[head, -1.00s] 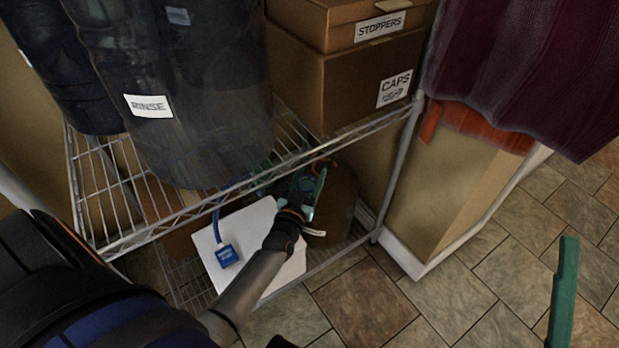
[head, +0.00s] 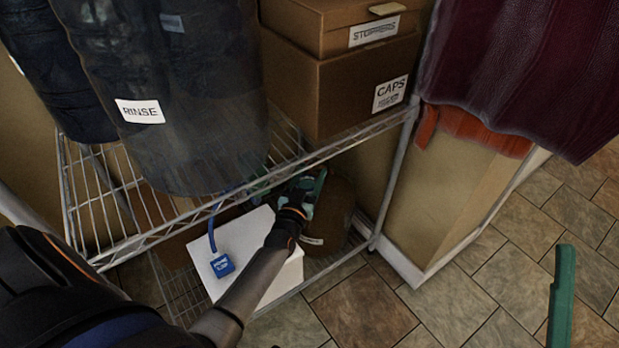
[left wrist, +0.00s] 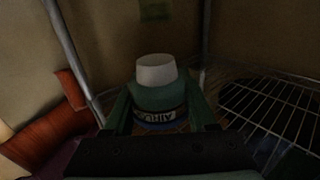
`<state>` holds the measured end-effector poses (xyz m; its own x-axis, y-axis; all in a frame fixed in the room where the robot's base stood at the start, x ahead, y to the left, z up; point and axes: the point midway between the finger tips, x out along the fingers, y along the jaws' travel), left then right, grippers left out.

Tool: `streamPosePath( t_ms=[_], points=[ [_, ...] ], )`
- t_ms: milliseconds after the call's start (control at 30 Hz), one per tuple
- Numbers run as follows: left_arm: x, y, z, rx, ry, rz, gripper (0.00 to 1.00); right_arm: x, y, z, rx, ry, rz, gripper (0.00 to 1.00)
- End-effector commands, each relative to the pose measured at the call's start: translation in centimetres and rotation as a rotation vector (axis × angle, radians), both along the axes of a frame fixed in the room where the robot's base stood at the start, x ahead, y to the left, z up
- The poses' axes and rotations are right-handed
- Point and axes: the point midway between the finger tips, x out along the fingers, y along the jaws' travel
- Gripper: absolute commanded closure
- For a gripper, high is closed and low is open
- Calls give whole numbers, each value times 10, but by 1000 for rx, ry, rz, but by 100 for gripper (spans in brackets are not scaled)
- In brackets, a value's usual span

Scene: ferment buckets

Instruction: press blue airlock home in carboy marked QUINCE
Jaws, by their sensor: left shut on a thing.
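My left gripper (head: 308,192) reaches under the upper wire shelf to the top of a brown, rounded carboy (head: 337,212) on the lower level. The carboy's small pale label is too small to read. In the left wrist view, the gripper (left wrist: 158,108) is shut on what looks like the airlock (left wrist: 157,96). It has a pale cap, a teal body, a dark lettered band and some blue at its base. Whether the airlock is seated in the carboy's neck is hidden. One green finger of my right gripper (head: 563,295) shows at the lower right.
A RINSE bucket (head: 175,130) and STOPPERS (head: 345,25) and CAPS (head: 345,85) boxes stand on the wire shelf (head: 345,142). Tiled floor at the right is clear.

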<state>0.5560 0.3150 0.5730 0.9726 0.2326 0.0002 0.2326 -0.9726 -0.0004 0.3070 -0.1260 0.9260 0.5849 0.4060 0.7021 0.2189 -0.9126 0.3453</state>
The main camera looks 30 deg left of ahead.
Motion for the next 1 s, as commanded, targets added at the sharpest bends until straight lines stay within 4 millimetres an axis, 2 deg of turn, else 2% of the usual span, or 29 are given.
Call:
streamPosePath(
  t_ms=[1000],
  points=[
    [30, 8, -3, 0, -1, 1, 100, 0, 1, -19, 15, 19, 18, 20]
  ],
)
